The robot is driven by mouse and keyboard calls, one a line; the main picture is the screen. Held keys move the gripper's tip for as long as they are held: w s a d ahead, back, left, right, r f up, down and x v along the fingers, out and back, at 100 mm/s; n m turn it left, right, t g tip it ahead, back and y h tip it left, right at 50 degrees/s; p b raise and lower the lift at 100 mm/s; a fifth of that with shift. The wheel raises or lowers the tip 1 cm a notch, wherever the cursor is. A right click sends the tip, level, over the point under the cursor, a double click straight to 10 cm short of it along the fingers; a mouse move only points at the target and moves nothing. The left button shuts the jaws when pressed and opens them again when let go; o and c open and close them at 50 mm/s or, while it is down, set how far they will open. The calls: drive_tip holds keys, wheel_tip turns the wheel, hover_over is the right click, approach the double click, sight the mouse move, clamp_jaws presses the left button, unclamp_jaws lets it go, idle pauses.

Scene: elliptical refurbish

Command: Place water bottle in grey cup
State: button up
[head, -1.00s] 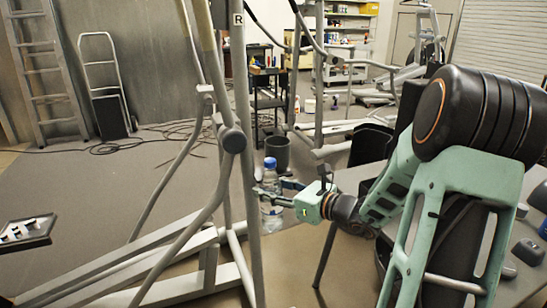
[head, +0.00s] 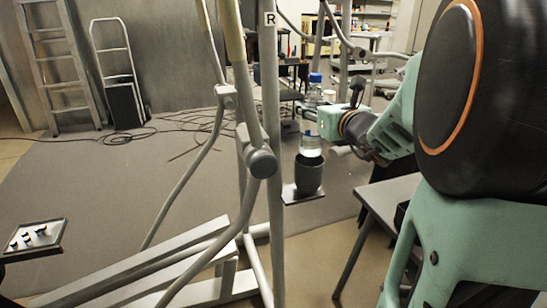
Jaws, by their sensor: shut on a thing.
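A clear water bottle (head: 311,146) with a blue cap is upright in the head view, right of the grey upright post. My gripper (head: 312,113) is shut around its middle from the right. A dark grey cup (head: 309,177) stands directly below the bottle in the picture. The bottle's base meets the cup's rim in this view; I cannot tell whether it is above, behind or just inside the rim. The gripper's fingers partly hide the bottle's middle.
The cup stands on a small dark platform (head: 290,196). The grey frame of an exercise machine (head: 273,180) rises close on the left. A grey table (head: 392,196) is at the right. A dark tray (head: 36,238) with small parts is at far left.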

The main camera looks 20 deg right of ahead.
sight(316, 145)
wheel_tip(316, 145, down, 10)
drive_tip(key=b, duration=0.3)
drive_tip(key=shift+r, duration=0.15)
drive_tip(key=o, duration=1.7)
drive_tip(key=shift+f, duration=0.2)
drive_tip(key=shift+c, duration=0.2)
drive_tip(key=shift+s+r, duration=0.1)
drive_tip(key=shift+r, duration=0.1)
drive_tip(key=s+r+p, duration=0.1)
drive_tip(key=s, duration=1)
drive_tip(key=shift+s+r+p, duration=0.25)
drive_tip(key=shift+s+p, duration=0.15)
